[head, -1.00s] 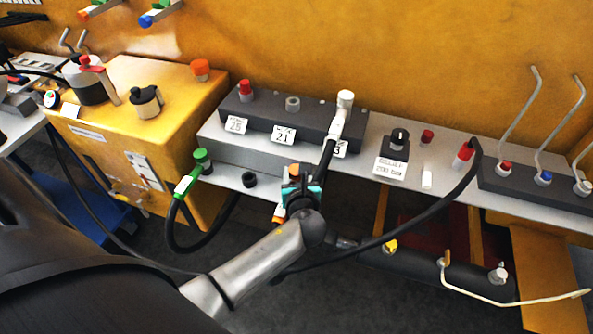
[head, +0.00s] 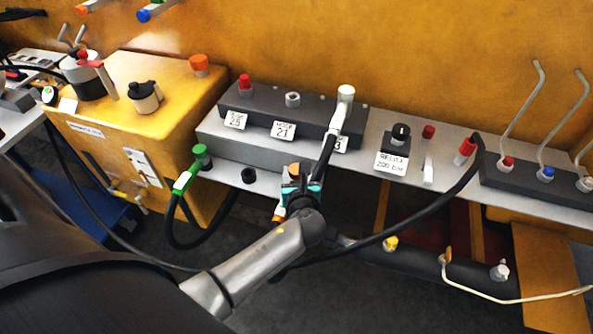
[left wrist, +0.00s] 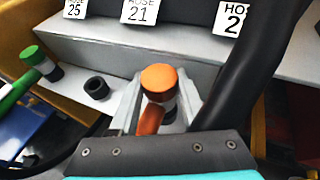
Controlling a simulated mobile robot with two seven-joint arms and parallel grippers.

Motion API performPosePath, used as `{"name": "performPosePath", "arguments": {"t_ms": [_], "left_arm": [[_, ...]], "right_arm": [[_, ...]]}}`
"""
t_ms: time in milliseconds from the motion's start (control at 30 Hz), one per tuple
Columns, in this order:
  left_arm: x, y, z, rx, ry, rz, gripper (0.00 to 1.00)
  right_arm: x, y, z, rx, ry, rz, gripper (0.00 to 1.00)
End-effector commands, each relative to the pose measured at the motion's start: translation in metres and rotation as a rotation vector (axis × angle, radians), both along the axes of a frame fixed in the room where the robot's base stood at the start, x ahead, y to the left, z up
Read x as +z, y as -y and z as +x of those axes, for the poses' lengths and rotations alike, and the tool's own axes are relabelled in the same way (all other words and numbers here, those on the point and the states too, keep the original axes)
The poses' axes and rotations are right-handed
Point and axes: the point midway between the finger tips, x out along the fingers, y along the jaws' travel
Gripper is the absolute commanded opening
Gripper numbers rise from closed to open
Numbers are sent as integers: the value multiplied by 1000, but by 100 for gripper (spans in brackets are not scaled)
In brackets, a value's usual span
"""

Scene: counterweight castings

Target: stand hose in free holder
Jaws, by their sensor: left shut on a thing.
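My left gripper (head: 297,174) is shut on the orange hose end (left wrist: 159,80). Its orange cap and white collar sit between the two fingers in the left wrist view, and its orange handle (head: 279,212) shows below the gripper in the head view. An empty black ring holder (head: 249,175) is on the lower grey ledge, left of the gripper; it also shows in the left wrist view (left wrist: 97,88). A green hose end (head: 186,180) stands at the ledge's left end. What lies directly under the orange hose end is hidden. My right gripper is out of view.
A dark block (head: 265,121) with labels and a white hose end (head: 343,108) stands behind the gripper. A black hose rises close to the gripper's right. A red-capped hose end (head: 466,151) and bent metal levers (head: 523,115) are at the right. A yellow tank (head: 150,120) is left.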

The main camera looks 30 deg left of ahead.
Motion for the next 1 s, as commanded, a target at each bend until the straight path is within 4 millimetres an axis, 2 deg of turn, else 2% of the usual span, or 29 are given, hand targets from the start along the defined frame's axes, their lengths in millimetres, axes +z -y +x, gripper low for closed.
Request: {"name": "performPosePath", "arguments": {"t_ms": [800,833,1000], "left_arm": [[-19,0,1,-1,3,2,0],[-19,0,1,-1,3,2,51],[-19,0,1,-1,3,2,70]], "right_arm": [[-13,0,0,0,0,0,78],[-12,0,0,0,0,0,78],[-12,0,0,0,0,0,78]]}}
